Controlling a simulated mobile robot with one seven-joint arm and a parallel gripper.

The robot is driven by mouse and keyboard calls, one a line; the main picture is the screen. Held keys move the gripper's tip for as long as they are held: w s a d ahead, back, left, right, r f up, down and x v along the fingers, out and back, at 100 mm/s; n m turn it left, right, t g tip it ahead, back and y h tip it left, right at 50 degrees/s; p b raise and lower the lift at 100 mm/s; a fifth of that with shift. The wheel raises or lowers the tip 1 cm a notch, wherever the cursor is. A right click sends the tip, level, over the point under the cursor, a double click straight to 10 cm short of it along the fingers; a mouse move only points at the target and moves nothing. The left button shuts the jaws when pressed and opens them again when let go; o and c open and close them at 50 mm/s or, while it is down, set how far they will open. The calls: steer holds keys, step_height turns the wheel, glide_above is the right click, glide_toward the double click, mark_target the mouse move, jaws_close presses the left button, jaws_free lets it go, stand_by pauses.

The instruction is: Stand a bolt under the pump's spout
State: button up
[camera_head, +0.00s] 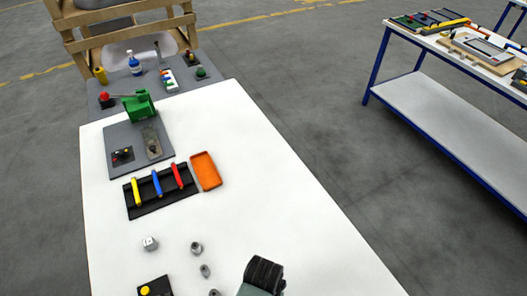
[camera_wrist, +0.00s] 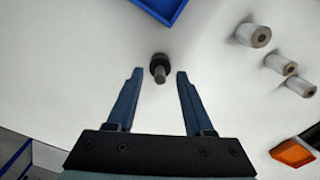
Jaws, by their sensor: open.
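A dark bolt (camera_wrist: 159,66) with a round collar and a grey shank shows in the wrist view on the white table. My gripper (camera_wrist: 160,74) is open, with one finger on each side of the bolt in the picture. I see no contact, and the height gap cannot be told. In the head view my gripper's dark body (camera_head: 263,275) is at the bottom, and its fingertips are hidden. A green device with a reddish lever, seemingly the pump (camera_head: 140,105), stands on a grey mat (camera_head: 120,171) at the far left. Its spout cannot be made out.
Small grey hollow cylinders (camera_wrist: 254,36) lie right of the bolt in the wrist view. A blue tray (camera_wrist: 172,18) edge is above it. In the head view a black rack (camera_head: 150,207) with coloured handles and an orange tray (camera_head: 206,171) lie mid-table. The table's right side is clear.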

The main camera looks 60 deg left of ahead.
jaws_close()
stand_by(1.3)
